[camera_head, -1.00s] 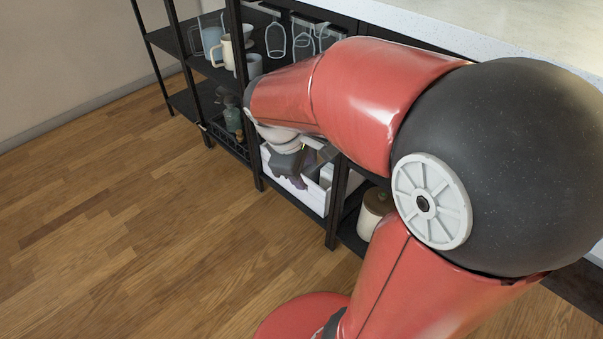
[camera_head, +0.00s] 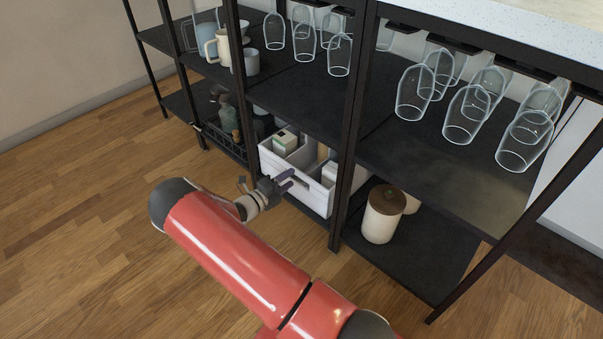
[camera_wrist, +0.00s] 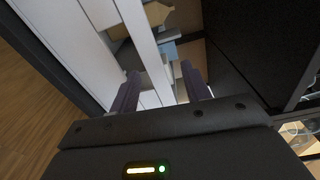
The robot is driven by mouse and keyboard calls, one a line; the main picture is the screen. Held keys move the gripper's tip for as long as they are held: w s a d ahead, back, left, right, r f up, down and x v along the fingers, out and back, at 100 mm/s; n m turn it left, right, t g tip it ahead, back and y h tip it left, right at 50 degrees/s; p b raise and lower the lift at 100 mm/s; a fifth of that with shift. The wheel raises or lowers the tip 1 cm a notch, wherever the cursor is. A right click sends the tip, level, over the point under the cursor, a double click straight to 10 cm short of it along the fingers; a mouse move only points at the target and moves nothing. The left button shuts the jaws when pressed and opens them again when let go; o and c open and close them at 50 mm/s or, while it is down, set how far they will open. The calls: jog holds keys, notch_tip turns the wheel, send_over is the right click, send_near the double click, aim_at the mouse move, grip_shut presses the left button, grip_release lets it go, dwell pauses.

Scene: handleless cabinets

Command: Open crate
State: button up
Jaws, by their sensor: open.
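The white crate (camera_head: 305,197) sits on the lower shelf of the black rack, between two uprights. Small boxes stand inside it. My gripper (camera_head: 287,179) is open at the crate's front wall, near the rim, in the head view. In the wrist view the two purple-grey fingers of my gripper (camera_wrist: 163,92) point towards the crate's white wall (camera_wrist: 122,48), with part of the crate's inside beyond. I cannot tell whether the fingers touch the wall.
Black shelf uprights (camera_head: 350,130) stand beside the crate. Upside-down glasses (camera_head: 468,112) hang above the middle shelf at the right. A lidded jar (camera_head: 383,216) stands right of the crate; a dark basket (camera_head: 225,143) with bottles is left. The wooden floor (camera_head: 90,220) in front is clear.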

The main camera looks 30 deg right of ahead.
aim_at(297, 174)
jog(key=shift+w+f+n+t, duration=0.25)
jog(key=shift+f+n+t, duration=0.05)
jog(key=shift+f+n, duration=0.3)
jog(key=shift+w+d, duration=0.15)
jog(key=x, duration=0.7)
jog(key=shift+w+d+b, duration=0.1)
jog(key=shift+d+b, duration=0.05)
jog(key=shift+b, duration=0.15)
grip_shut()
